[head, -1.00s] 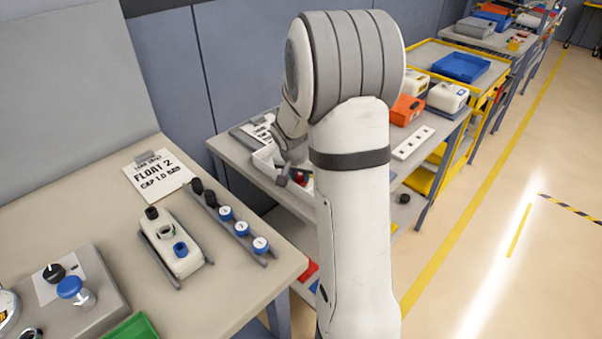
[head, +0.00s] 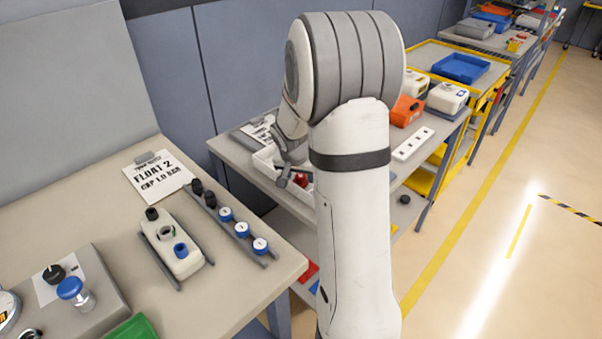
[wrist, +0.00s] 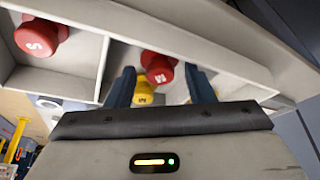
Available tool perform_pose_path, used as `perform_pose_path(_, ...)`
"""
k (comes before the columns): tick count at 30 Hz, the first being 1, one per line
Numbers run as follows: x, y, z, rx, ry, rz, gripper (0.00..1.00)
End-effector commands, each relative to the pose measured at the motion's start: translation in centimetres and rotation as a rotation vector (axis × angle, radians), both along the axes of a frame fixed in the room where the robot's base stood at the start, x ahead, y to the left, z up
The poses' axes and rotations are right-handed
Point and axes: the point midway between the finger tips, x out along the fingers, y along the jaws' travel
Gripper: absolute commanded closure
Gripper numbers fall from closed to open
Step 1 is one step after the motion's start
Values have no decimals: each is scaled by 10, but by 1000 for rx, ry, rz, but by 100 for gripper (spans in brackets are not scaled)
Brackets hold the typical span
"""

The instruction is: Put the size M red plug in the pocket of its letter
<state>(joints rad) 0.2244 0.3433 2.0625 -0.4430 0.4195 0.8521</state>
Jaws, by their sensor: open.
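A white divided tray (head: 262,164) stands on the second bench, partly hidden by my arm. A red plug (head: 301,180) shows in it beside my gripper (head: 284,178). In the wrist view my gripper (wrist: 160,86) is open, its two dark fingers on either side of a red plug (wrist: 158,64). That plug's letter is too small to read surely. A yellow plug (wrist: 145,92) shows just below it in the picture. Another red plug (wrist: 38,38), apparently marked S, is in the compartment to the left. I cannot tell whether the fingers touch a plug.
Tray dividers (wrist: 104,65) stand close to the fingers. A sheet (head: 262,128) lies behind the tray. A white strip with holes (head: 413,143) and an orange box (head: 407,109) are to the right. The near bench holds a row of blue-and-white caps (head: 242,229).

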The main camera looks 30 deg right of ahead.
Motion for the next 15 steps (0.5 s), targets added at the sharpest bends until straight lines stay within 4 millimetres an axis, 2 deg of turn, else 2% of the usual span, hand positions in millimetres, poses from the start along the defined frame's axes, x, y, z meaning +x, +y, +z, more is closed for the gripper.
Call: perform_pose_path(15,-29,25,94,-1,-6,1,51)
